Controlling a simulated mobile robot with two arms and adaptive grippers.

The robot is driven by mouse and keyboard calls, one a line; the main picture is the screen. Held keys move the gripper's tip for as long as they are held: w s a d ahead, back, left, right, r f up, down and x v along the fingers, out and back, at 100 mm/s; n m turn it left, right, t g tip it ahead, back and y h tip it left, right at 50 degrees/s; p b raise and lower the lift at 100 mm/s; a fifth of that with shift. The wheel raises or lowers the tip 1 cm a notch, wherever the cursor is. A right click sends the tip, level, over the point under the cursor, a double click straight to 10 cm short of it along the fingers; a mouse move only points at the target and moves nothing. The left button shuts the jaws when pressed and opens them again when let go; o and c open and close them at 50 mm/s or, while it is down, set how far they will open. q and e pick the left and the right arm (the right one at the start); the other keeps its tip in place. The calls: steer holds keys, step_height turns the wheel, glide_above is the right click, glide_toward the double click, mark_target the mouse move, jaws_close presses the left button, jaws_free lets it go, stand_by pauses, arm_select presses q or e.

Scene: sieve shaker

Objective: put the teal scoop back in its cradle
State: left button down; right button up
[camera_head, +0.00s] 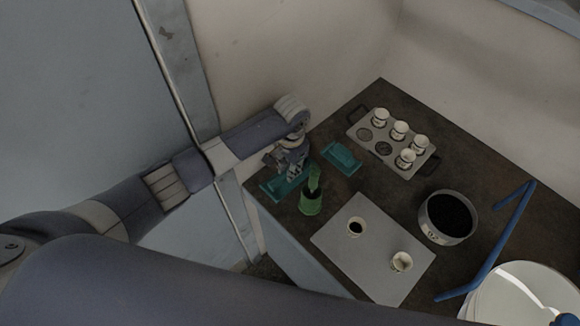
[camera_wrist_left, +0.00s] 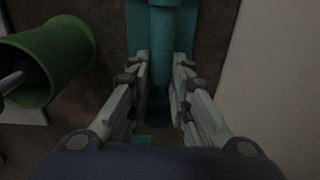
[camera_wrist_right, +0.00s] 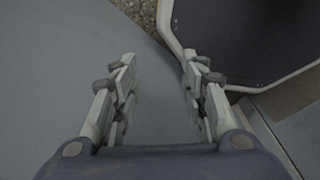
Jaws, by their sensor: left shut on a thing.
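My left gripper (camera_head: 291,172) is at the left end of the dark worktop, over a teal cradle (camera_head: 271,187). In the left wrist view my left gripper (camera_wrist_left: 161,62) has its fingers on either side of the teal scoop (camera_wrist_left: 166,35) and is shut on it. The teal cradle (camera_wrist_left: 138,14) lies right beneath the scoop there. The fingers hide part of the scoop, and I cannot tell if it touches the cradle. My right gripper (camera_wrist_right: 158,72) is open and empty in the right wrist view, away from the worktop.
A green cup (camera_head: 310,203) stands close beside my left gripper. A second teal holder (camera_head: 342,156) lies to its right. A grey mat (camera_head: 375,262) bears two small cups. A tray of cups (camera_head: 422,158), a round sieve (camera_head: 447,218) and a blue bar (camera_head: 490,258) are farther right.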

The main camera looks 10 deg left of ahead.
arm_select(q)
steer(key=shift+f, duration=0.35)
steer(key=c, duration=1.4)
jaws_free()
steer(key=shift+r, duration=0.15)
step_height(320, 180, up, 7)
steer(key=p, duration=0.7)
steer(key=shift+p, duration=0.4)
